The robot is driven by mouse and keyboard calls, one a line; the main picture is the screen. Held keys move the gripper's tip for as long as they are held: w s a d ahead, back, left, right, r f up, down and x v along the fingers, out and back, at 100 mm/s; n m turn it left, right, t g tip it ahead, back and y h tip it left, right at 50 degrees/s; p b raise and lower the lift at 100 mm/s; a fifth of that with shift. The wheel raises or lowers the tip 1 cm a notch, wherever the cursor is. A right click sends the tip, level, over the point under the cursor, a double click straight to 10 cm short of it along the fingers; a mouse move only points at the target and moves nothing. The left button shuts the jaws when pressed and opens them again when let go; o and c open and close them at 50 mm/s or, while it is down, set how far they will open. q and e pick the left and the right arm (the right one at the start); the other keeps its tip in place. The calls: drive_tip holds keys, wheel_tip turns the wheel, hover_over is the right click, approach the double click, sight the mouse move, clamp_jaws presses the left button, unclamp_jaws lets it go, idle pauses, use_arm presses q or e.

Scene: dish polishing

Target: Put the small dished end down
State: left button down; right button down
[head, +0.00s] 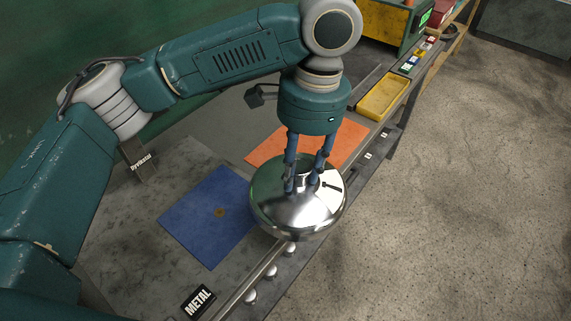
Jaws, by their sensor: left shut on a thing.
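The small dished end (298,215) is a shiny round metal dome with a raised collar at its top. My left gripper (303,186) points down from above and is shut on it at the collar. The dished end covers parts of the orange mat (345,138), the blue mat's right corner and the bench's front edge. I cannot tell whether it touches anything below. My right gripper is not in view.
The blue mat (208,212) lies on the grey bench, bare except for a small brown mark. A yellow tray (384,97) stands farther back. Open concrete floor (450,210) lies to the right.

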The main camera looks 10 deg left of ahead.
use_arm(q)
drive_tip(key=shift+w+d+f+m, duration=0.35)
drive_tip(key=shift+d+m, duration=0.05)
drive_tip(key=s+a+r+n, duration=0.5)
drive_tip(key=a+r+n, duration=0.2)
drive_tip(key=a+r, duration=0.15)
drive_tip(key=w+d+r+n+h, duration=0.1)
drive_tip(key=w+d+n, duration=0.5)
drive_tip(key=d, duration=0.4)
drive_tip(key=a+f+m, duration=0.1)
drive_tip(key=f+m, duration=0.1)
drive_tip(key=m, duration=0.2)
drive_tip(key=s+a+f+m, duration=0.1)
drive_tip(key=f+m, duration=0.2)
drive_tip(key=m, duration=0.2)
drive_tip(key=a+f+m, duration=0.1)
drive_tip(key=f+m, duration=0.1)
drive_tip(key=m, duration=0.3)
drive_tip(key=shift+s+a+f+y, duration=0.15)
drive_tip(key=shift+a+f+y, duration=0.1)
drive_tip(key=shift+f+y, duration=0.15)
drive_tip(key=m, duration=0.1)
drive_tip(key=f+m, duration=0.1)
drive_tip(key=a+f+m, duration=0.1)
drive_tip(key=shift+s+m+t, duration=0.25)
drive_tip(key=shift+m+t, duration=0.05)
drive_tip(key=shift+m, duration=0.1)
